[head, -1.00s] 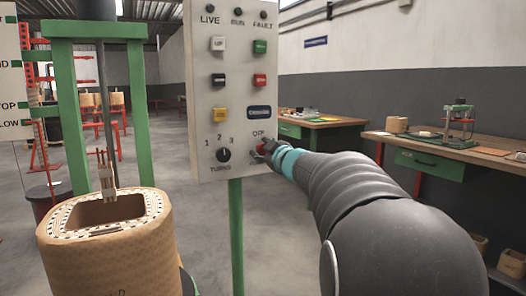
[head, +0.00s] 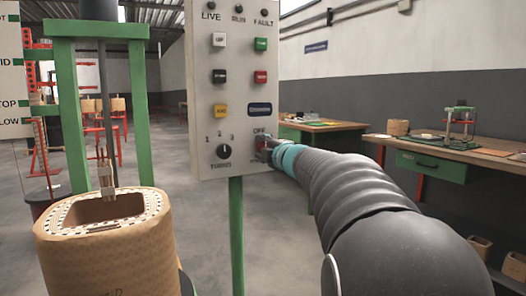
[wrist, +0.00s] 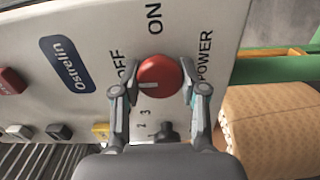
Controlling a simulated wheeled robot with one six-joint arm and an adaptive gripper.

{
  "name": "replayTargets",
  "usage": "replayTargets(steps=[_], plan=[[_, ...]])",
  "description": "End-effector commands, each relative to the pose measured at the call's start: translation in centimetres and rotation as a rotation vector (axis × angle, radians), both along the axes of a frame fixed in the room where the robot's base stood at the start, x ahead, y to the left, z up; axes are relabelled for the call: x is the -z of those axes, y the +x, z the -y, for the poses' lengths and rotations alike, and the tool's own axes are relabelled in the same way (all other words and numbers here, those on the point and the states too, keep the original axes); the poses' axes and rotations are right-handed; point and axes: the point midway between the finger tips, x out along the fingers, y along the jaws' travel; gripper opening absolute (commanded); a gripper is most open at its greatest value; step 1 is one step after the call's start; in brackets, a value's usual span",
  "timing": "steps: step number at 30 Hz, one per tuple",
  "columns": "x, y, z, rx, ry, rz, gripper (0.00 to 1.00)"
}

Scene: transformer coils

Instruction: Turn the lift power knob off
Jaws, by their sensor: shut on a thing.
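The red lift power knob (wrist: 160,76) is at the lower right of the white control panel (head: 205,85). In the wrist view it has a white pointer mark directed left, roughly toward the OFF label (wrist: 117,72). The ON label (wrist: 154,18) is above the knob in that picture and POWER (wrist: 203,55) is to its right. My gripper (wrist: 160,92) has one finger on each side of the knob and is shut on it. In the head view my gripper (head: 267,148) hides most of the knob.
A black turns selector (head: 224,151) and several push buttons are on the same panel. A tan coil (head: 105,245) stands at the left by a green frame (head: 143,110). A workbench (head: 440,155) is at the right, beyond my arm.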

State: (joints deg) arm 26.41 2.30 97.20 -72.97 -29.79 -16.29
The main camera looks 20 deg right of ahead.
Motion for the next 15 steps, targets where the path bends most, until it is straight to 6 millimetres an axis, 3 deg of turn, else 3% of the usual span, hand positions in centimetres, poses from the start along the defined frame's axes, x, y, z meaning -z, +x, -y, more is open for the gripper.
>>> replayTargets(steps=[15], plan=[[0.03, 0.0, 0.01, 0.0, -0.072, 0.002, 0.08]])
